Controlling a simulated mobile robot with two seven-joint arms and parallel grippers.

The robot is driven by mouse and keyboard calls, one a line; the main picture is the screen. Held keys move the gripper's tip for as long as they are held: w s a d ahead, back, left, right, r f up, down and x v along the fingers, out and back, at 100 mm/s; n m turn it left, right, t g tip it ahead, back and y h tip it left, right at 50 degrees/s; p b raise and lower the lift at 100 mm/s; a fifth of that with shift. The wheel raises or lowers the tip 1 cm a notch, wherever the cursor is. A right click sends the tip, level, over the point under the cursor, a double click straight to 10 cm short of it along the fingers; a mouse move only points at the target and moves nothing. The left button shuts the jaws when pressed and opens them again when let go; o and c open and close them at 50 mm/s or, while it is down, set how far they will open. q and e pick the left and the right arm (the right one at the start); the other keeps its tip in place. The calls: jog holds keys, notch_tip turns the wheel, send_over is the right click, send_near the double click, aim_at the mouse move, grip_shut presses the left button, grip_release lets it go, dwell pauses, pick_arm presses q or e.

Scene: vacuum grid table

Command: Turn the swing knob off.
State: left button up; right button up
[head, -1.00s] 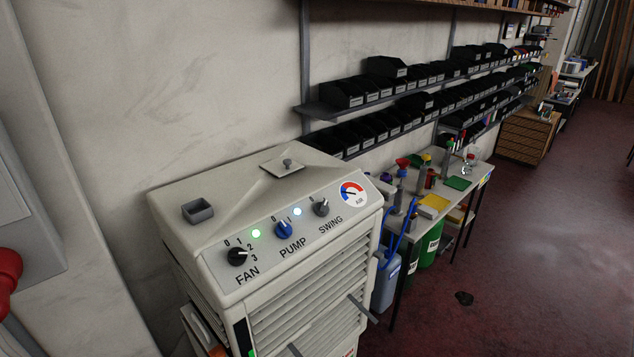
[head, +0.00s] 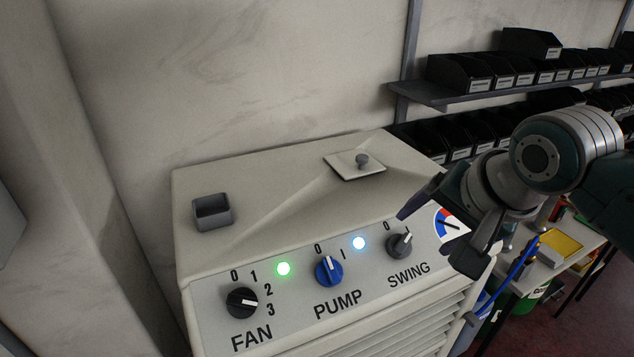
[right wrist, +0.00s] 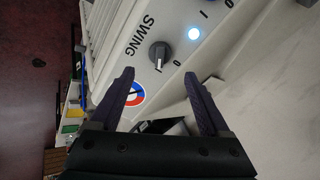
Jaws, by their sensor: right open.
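The grey swing knob (head: 399,245) sits on the sloped front panel of the cooler, above the SWING label. Its white pointer leans up and right, toward the I mark. In the right wrist view the swing knob (right wrist: 160,55) also has its pointer toward I. My right gripper (head: 432,236) is open, just right of the knob, with its two fingers spread. In the right wrist view the gripper (right wrist: 158,74) has the knob ahead, between and beyond the fingertips, apparently not touched. My left gripper is not in view.
The blue pump knob (head: 329,271) and black fan knob (head: 242,303) are to the left, with a lit blue lamp (head: 359,243) and green lamp (head: 283,268). The round gauge (head: 447,224) is partly behind my gripper.

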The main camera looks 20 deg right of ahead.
aim_at(405, 243)
jog(key=b+x, duration=0.1)
jog(key=x, duration=0.7)
jog(key=shift+f, duration=0.2)
grip_shut()
dwell(0.5)
